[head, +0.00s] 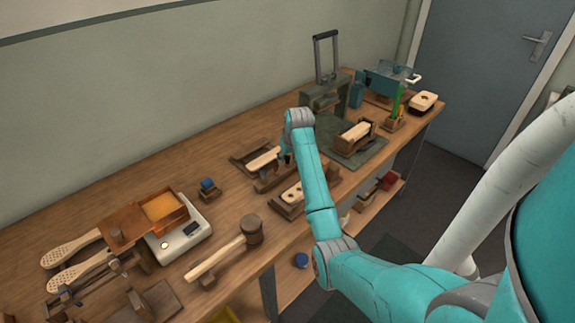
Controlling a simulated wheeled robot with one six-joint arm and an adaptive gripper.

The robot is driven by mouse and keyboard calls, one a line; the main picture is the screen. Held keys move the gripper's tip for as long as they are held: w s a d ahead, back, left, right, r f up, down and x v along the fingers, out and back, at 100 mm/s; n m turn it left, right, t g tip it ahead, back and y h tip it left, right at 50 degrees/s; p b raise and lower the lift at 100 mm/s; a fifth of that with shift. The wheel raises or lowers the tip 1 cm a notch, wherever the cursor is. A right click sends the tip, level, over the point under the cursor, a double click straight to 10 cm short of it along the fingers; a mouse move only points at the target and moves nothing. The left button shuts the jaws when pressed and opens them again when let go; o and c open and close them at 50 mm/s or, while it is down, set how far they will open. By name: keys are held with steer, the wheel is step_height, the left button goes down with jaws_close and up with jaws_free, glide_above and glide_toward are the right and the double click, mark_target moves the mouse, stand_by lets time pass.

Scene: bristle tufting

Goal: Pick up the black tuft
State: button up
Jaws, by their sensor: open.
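I cannot make out a black tuft in the head view; it may be hidden or too small to tell. My teal arm reaches over the workbench (120,185) from the right. My gripper (286,159) is small and dark at the arm's end, pointing down, open. It is close to the right end of a pale wooden block (264,159) in a dark wooden holder. I cannot tell whether it touches anything there.
A drilled wooden block (292,194) sits in a holder in front of my gripper. A mallet (225,257), a white scale (182,240) with an orange-filled box (163,208), and paddle brushes (72,250) lie left. A dark press (325,90) stands behind.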

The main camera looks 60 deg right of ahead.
jaws_close()
steer(key=shift+r, duration=0.1)
